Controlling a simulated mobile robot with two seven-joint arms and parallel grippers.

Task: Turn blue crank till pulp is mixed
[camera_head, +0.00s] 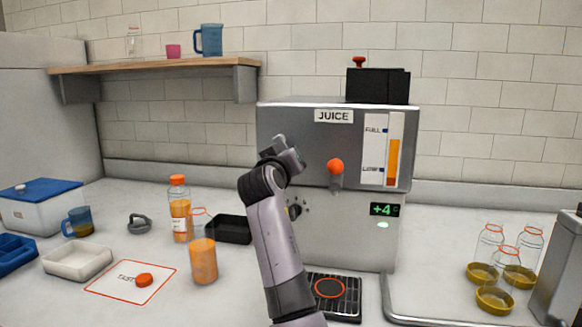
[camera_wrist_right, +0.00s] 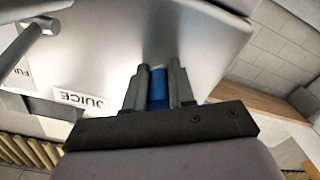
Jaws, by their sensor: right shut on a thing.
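The steel juicer (camera_head: 345,225), labelled JUICE, stands on the counter. My right gripper (camera_head: 280,148) is at the left part of its front face. In the right wrist view my right gripper (camera_wrist_right: 158,88) is shut on the blue crank (camera_wrist_right: 158,86), with one dark finger on each side of it. In the head view the crank is hidden by my gripper and arm. The juicer's gauge (camera_head: 383,150) shows an orange column between the FULL and lower marks. The pulp inside cannot be seen. My left gripper is not in view.
An orange-knobbed lever (camera_head: 335,167) sticks out of the juicer's front, right of my arm. A drip tray (camera_head: 345,296) lies below. Empty bottles (camera_head: 503,254) stand at the right.

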